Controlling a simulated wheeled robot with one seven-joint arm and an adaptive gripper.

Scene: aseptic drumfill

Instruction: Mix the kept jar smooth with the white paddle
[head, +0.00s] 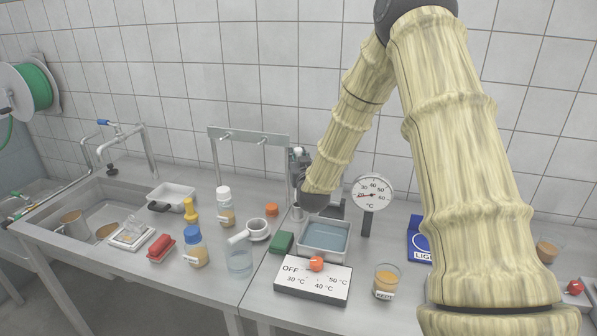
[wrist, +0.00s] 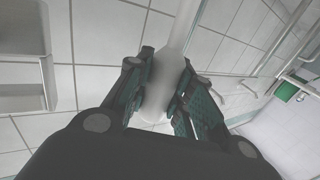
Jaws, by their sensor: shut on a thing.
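The jar labelled KEPT (head: 386,282) stands upright at the front of the bench, right of the dial panel, with tan contents inside. My gripper (wrist: 165,85) is shut on a pale white handle (wrist: 158,92), which looks like the white paddle; its shaft runs up out of the wrist view. In the head view my gripper (head: 298,168) is at the back of the bench, behind and left of the jar and well apart from it. My arm partly hides it, and the paddle's far end cannot be made out.
A water bath (head: 324,238) lies between my gripper and the jar, with a dial panel (head: 313,281) before it and a thermometer (head: 372,194) to its right. A rack (head: 249,138) stands behind left. Bottles, including a blue-capped one (head: 195,247), crowd the left.

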